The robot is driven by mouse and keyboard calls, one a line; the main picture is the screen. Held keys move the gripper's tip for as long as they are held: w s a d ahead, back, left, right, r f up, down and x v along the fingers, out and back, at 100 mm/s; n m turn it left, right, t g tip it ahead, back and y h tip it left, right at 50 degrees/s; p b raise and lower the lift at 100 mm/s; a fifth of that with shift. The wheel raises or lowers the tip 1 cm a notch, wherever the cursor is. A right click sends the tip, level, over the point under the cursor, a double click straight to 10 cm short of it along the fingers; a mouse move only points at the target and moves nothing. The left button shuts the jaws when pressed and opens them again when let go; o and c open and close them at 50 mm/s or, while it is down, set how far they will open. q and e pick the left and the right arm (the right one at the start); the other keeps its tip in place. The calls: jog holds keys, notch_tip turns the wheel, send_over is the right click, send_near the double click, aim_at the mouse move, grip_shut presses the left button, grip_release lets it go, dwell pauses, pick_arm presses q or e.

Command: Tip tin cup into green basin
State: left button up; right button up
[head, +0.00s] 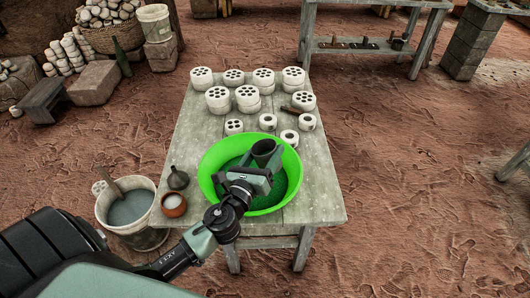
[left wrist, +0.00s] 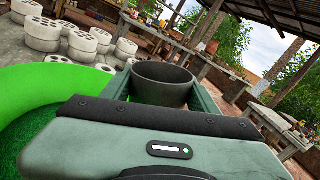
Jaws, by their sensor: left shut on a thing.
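The green basin (head: 209,165) stands near the front of the grey table. It also fills the left side of the left wrist view (left wrist: 40,82). My left gripper (head: 262,160) is over the basin's inside and shut on the dark tin cup (head: 264,148). In the left wrist view the cup (left wrist: 162,82) sits between the two fingers with its open mouth facing up, close to upright. I cannot see what is in the cup. My right gripper is not in view.
Several white perforated clay pieces (head: 219,97) stand on the table's (head: 185,135) back half. A small dark jug (head: 178,178) and an orange-brown pot (head: 173,204) are left of the basin. A bucket (head: 130,208) stands on the ground to the left.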

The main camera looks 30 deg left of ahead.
pick_arm(q)
jog(key=shift+f+n+b, duration=0.3)
jog(key=shift+f+b, duration=0.05)
jog(key=shift+b, duration=0.1)
jog(key=shift+f+n+b, duration=0.2)
jog(key=shift+n+b, duration=0.5)
jog(key=shift+n, duration=0.3)
jog(key=shift+f+n+b, duration=0.1)
jog(key=shift+n+b, duration=0.75)
jog(key=shift+n, duration=0.55)
jog(key=shift+a+f+n+b, duration=0.2)
jog(key=shift+n+b, duration=0.4)
jog(key=shift+n, duration=0.2)
jog(key=shift+a+f+n+b, duration=0.1)
jog(key=shift+f+n+b, duration=0.05)
jog(key=shift+n+b, duration=0.55)
jog(key=n, duration=0.2)
jog(key=f+n, duration=0.1)
jog(key=shift+a, duration=0.25)
jog(key=n, duration=0.1)
jog(key=a+f+n, duration=0.1)
jog(key=n, duration=0.1)
jog(key=shift+s, duration=0.1)
jog(key=shift+a+r+n, duration=0.15)
jog(key=shift+a+n, duration=0.05)
jog(key=shift+n, duration=0.6)
jog(key=shift+a+n+p, duration=0.25)
jog(key=shift+n+p, duration=0.4)
jog(key=shift+n, duration=0.25)
